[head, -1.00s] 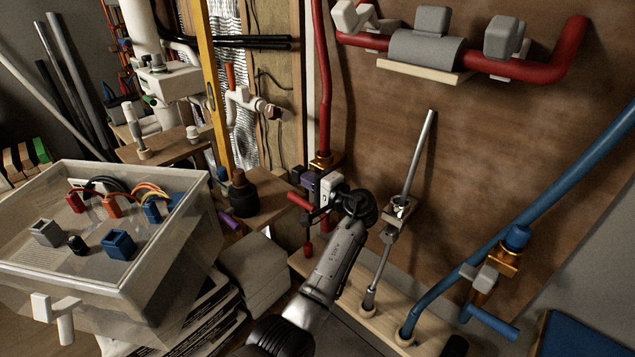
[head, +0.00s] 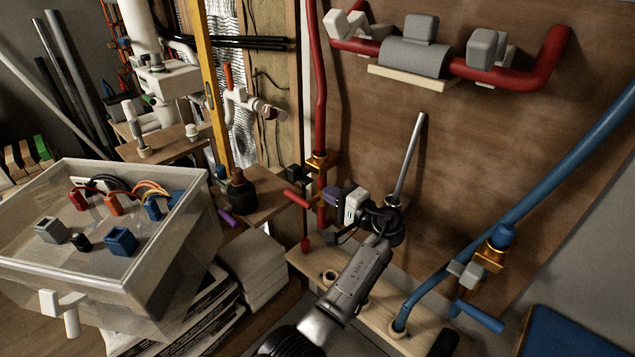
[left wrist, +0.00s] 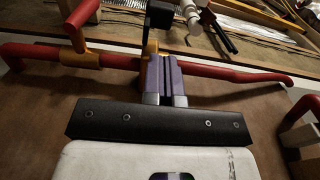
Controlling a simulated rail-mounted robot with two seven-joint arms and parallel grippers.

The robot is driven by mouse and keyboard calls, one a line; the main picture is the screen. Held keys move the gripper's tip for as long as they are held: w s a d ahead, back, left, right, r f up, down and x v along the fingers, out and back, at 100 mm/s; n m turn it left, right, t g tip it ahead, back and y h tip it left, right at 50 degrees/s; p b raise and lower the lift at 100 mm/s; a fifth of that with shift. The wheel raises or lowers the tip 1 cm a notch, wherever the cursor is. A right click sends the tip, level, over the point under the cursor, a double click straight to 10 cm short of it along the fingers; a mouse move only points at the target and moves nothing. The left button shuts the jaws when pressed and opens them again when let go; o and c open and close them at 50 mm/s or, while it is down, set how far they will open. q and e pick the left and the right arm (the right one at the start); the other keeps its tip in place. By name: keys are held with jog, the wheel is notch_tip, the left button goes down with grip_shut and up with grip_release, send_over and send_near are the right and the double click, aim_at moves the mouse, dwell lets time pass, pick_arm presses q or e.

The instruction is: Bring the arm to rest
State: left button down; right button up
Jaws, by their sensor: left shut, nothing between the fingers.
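My left gripper (head: 327,199) is in the middle of the head view, with its arm running down to the bottom edge. Its purple fingers are pressed together with nothing between them, and they also show shut in the left wrist view (left wrist: 165,60). The fingers point toward the vertical red pipe (head: 320,100), close to its lower part; whether they touch it cannot be told. A red handle (head: 296,199) is just left of the fingertips. The left wrist view shows the red pipe (left wrist: 230,76) running across behind the fingers. My right gripper is not in view.
A blue pipe (head: 560,178) slopes down on the right, with a blue valve handle (head: 478,315). A grey metal rod (head: 409,155) leans behind my left wrist. A clear bin (head: 120,270) stands left. A wooden base (head: 375,320) lies below the arm. Bare brown board (head: 470,140) is at upper right.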

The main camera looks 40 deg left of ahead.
pick_arm(q)
jog(key=s+d+f+t+h+p, duration=0.25)
jog(key=s+f+h+p, duration=0.55)
jog(key=s+f, duration=1.1)
jog(key=s+d+r+h+p, duration=0.1)
jog(key=s+d+r+h, duration=0.2)
jog(key=s, duration=0.5)
jog(key=s+d+m+h+p, duration=0.1)
jog(key=s+d+h, duration=0.35)
jog(key=s, duration=0.35)
jog(key=s+d+r+h+p, duration=0.2)
jog(key=s+d+h, duration=0.15)
jog(key=s, duration=0.45)
notch_tip(320, 180, up, 38)
jog(key=p, duration=3.7)
jog(key=shift+w+d+f+y, duration=0.15)
jog(key=shift+d+f+y, duration=0.05)
jog(key=shift+d+y, duration=0.2)
